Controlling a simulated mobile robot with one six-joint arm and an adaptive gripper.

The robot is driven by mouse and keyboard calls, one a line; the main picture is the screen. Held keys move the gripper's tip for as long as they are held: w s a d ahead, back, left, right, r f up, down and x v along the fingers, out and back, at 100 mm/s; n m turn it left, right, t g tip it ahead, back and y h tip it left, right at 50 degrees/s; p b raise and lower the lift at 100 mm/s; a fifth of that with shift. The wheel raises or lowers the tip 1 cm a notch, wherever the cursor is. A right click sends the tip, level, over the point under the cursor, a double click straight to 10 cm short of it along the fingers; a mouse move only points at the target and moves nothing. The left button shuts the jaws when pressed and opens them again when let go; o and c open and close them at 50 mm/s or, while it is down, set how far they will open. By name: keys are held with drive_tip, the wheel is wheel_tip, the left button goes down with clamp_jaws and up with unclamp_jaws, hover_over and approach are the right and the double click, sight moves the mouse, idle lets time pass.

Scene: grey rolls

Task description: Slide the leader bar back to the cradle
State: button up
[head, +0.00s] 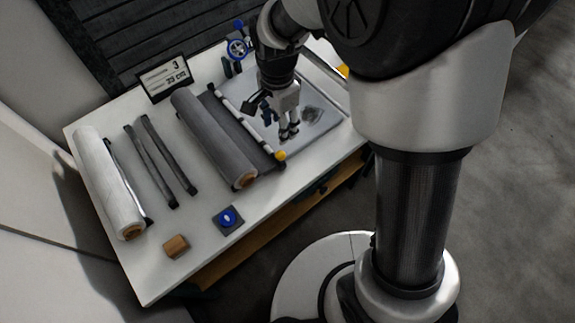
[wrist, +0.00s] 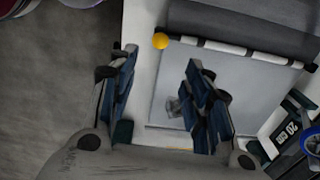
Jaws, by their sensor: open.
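The leader bar (head: 243,117) is a thin white bar with black bands and a yellow knob (head: 281,156) at its near end. It lies along the right side of the large grey roll (head: 212,135), and shows in the wrist view (wrist: 236,49) with its knob (wrist: 160,40). A dark strip runs between bar and roll; I cannot tell which part is the cradle. My gripper (head: 289,133) is open and points down over the pale grey board (head: 325,112), right of the bar. In the wrist view the open fingers (wrist: 160,62) are apart with nothing between them.
A white roll (head: 106,180) and dark rails (head: 160,160) lie left. A small sign (head: 164,77) and a blue wheel (head: 238,48) stand at the back. A blue button (head: 229,218) and a wooden block (head: 176,246) sit near the front edge.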

sight(281, 158)
drive_tip(key=shift+m, duration=0.8)
wheel_tip(281, 158, down, 17)
drive_tip(key=b, duration=0.5)
drive_tip(key=shift+r+b, duration=0.15)
drive_tip(key=shift+b, duration=0.25)
drive_tip(key=shift+c, duration=0.5)
clamp_jaws()
